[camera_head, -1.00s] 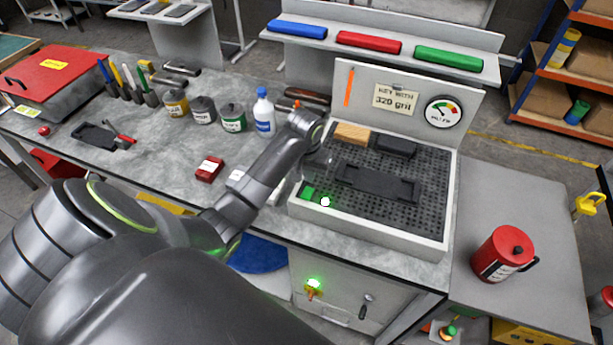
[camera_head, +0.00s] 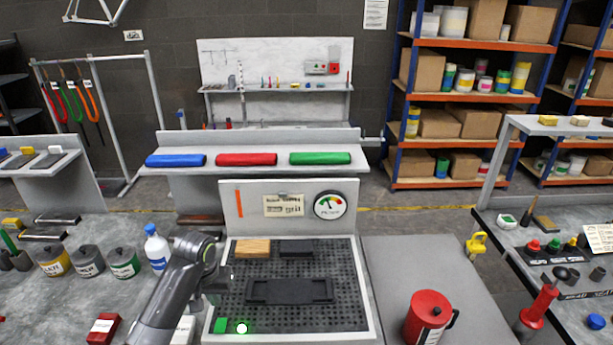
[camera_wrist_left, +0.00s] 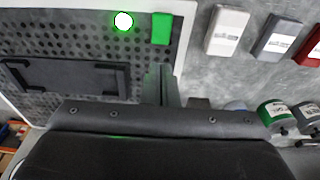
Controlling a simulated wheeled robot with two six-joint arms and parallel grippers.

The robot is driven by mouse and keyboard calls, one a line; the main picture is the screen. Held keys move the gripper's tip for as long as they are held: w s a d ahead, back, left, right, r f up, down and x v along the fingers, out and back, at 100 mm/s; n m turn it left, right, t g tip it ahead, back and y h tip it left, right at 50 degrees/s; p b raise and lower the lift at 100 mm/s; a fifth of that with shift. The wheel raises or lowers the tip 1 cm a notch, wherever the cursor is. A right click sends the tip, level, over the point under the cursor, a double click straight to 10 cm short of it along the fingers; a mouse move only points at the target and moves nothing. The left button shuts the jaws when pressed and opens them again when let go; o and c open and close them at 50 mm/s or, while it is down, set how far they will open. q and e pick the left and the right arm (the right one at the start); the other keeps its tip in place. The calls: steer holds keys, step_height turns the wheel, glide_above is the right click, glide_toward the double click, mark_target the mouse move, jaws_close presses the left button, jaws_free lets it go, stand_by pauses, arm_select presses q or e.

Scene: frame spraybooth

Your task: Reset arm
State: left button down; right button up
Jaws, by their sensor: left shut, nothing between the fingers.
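My left arm comes in from the lower left in the head view. Its gripper (camera_head: 217,288) is over the left edge of the perforated downdraft bench (camera_head: 345,318), shut and empty. In the left wrist view the closed fingers (camera_wrist_left: 160,85) point toward the bench edge near a green block (camera_wrist_left: 161,28). A dark rectangular tray (camera_head: 290,290) lies on the perforated top, to the right of the gripper. My right gripper is not in view.
A wooden block (camera_head: 253,248) and a dark block (camera_head: 297,248) lie at the bench's back. Labelled pots (camera_head: 88,261) and a white-blue bottle (camera_head: 157,248) stand left. A red canister (camera_head: 428,318) stands right, on an otherwise clear grey surface.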

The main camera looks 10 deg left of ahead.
arm_select(q)
glide_above(207, 342)
steer(key=s+d, duration=0.3)
step_height(207, 342, down, 5)
steer(key=s+d+r+m+t+y, duration=0.1)
steer(key=s+r+m+t+y, duration=0.15)
steer(key=s, duration=1.95)
step_height(207, 342, down, 32)
steer(key=a+g+h+b, duration=0.2)
steer(key=b, duration=0.6)
steer(key=s+d+f+b, duration=0.1)
steer(key=s+f+b, duration=0.2)
steer(key=s+f, duration=0.4)
steer(key=s+f+g+b, duration=0.1)
steer(key=s+f+b, duration=0.2)
steer(key=s+f, duration=0.4)
step_height(207, 342, down, 9)
steer(key=shift+s+d+f, duration=0.1)
steer(key=shift+s+d, duration=0.1)
steer(key=shift+d, duration=0.2)
